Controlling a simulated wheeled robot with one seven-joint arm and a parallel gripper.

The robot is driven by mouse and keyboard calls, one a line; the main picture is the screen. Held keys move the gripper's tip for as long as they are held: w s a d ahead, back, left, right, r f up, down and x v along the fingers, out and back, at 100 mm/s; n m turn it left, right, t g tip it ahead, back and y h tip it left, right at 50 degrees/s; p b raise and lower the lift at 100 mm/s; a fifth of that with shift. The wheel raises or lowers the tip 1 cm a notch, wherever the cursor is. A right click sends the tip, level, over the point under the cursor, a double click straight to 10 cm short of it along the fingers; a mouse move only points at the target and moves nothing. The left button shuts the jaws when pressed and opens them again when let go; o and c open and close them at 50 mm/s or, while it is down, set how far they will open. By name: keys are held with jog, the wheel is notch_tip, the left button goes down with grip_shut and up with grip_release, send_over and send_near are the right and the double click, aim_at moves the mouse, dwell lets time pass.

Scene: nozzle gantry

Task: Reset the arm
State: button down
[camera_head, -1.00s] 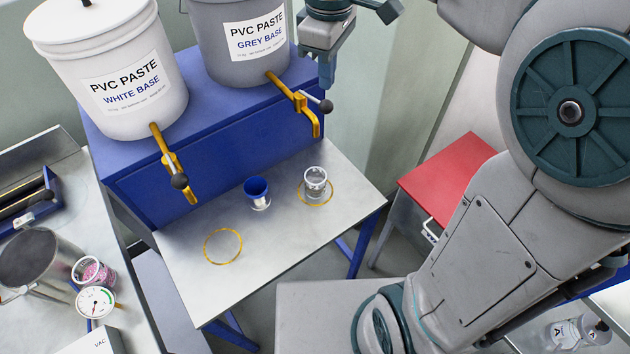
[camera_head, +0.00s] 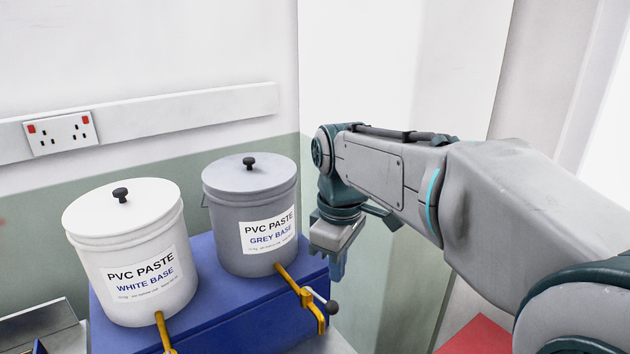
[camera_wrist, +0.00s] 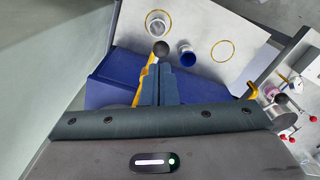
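My gripper (camera_head: 338,268) points down in the head view, just right of the grey base bucket and above its tap lever. In the wrist view its two blue fingers (camera_wrist: 165,85) lie together, and I see nothing held between them. The grey base bucket (camera_head: 248,215) has a yellow tap (camera_head: 314,310) with a black-knobbed lever. In the wrist view that black knob (camera_wrist: 161,47) shows close to the fingertips. My arm stretches in from the right in the head view.
The white base bucket (camera_head: 125,255) stands left on the blue stand (camera_head: 225,320). The wrist view shows a metal table (camera_wrist: 205,20) with a clear cup (camera_wrist: 158,23), a blue cup (camera_wrist: 186,53) and a yellow ring (camera_wrist: 223,50). A wall lies behind the buckets.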

jog(key=s+d+f+m+t, duration=0.3)
jog(key=s+d+f+m, duration=0.5)
jog(key=s+d+m, duration=0.3)
jog(key=shift+s+f+m, duration=0.2)
jog(key=shift+s+m, duration=0.4)
jog(key=shift+s, duration=0.05)
